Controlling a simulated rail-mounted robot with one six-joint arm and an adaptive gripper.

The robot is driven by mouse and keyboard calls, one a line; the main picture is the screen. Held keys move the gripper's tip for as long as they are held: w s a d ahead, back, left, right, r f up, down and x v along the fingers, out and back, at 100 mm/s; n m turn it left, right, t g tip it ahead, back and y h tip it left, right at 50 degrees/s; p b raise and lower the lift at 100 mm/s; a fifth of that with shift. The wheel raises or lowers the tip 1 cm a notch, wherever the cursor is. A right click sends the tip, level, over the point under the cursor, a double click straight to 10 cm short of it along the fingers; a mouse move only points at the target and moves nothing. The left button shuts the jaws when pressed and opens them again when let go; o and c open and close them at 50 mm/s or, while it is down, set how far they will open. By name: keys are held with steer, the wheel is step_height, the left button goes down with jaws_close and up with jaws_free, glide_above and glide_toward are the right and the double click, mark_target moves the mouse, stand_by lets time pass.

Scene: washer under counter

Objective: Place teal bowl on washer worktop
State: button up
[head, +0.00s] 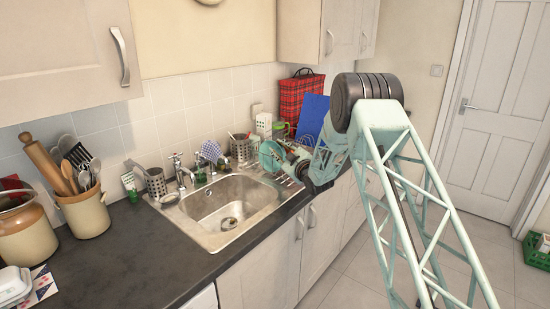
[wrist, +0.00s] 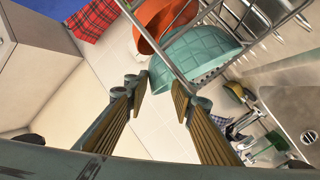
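The teal bowl (wrist: 195,52) stands tilted on its side in a wire dish rack (wrist: 170,62) in the wrist view, behind the wires. I cannot tell whether a fingertip touches the bowl or rack. In the head view my arm reaches to the far side of the sink; a round teal shape (head: 270,155) shows there, but I cannot tell bowl from wrist. The dark worktop (head: 130,262) is at the lower left, with a white appliance edge (head: 205,298) below it.
An orange dish (wrist: 160,22) stands beside the bowl in the rack. The sink (head: 230,205) lies between the rack and the near worktop. Utensil crock (head: 84,212), large jar (head: 24,232) and white box (head: 14,285) occupy the worktop's left; its middle is clear.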

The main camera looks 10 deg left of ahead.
steer(key=shift+x, duration=1.05)
steer(key=shift+c, duration=0.7)
jaws_close()
steer(key=shift+r, duration=0.1)
